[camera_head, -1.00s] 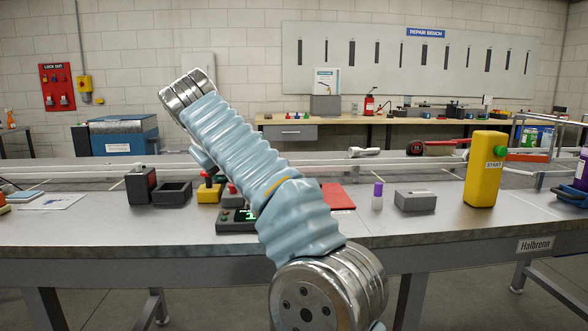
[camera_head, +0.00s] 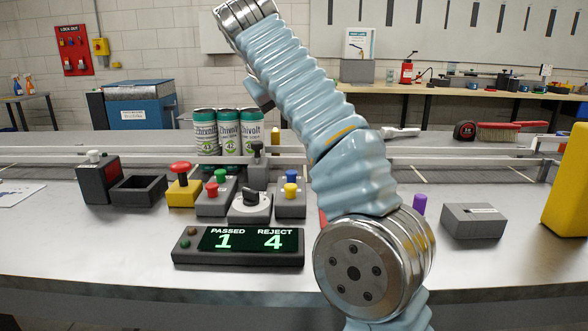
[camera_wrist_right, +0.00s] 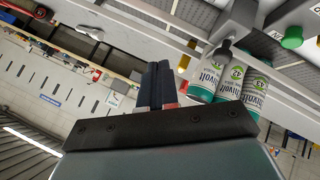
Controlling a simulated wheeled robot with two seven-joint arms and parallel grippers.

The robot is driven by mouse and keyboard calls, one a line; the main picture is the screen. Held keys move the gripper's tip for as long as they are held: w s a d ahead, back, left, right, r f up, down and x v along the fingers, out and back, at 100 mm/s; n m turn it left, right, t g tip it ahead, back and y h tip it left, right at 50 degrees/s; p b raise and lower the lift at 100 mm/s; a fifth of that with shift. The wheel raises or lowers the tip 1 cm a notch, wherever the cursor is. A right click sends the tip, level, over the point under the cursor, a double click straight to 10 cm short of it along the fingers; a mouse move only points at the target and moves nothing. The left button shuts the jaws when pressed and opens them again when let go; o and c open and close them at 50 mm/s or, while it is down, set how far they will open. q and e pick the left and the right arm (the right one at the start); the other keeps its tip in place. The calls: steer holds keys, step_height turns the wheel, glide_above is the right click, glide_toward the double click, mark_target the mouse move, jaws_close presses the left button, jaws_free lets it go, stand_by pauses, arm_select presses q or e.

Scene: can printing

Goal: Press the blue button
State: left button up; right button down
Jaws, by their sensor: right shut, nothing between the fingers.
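The cans appear beyond and to the right of the fingers there. I cannot tell the gap to the blue button. My left gripper is not in view.
Beside the box stand a black rotary knob (camera_head: 251,200), a box with red and green buttons (camera_head: 215,200) and a red mushroom button (camera_head: 181,168). A display (camera_head: 237,246) reads passed 1, reject 4. Three cans (camera_head: 228,130) stand behind. The front table edge is clear.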

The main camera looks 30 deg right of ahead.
steer(key=shift+f, duration=0.15)
steer(key=b, duration=0.4)
glide_above(289, 173)
step_height(289, 173, down, 7)
steer(key=shift+f, duration=0.2)
steer(key=shift+f+b, duration=0.6)
steer(key=shift+f, duration=0.1)
stand_by(1.2)
steer(key=shift+f, duration=0.3)
steer(key=shift+f+b, duration=0.85)
steer(key=shift+b, duration=0.1)
stand_by(0.8)
steer(key=shift+r, duration=0.1)
steer(key=shift+r+p, duration=1.2)
steer(key=shift+p, duration=0.15)
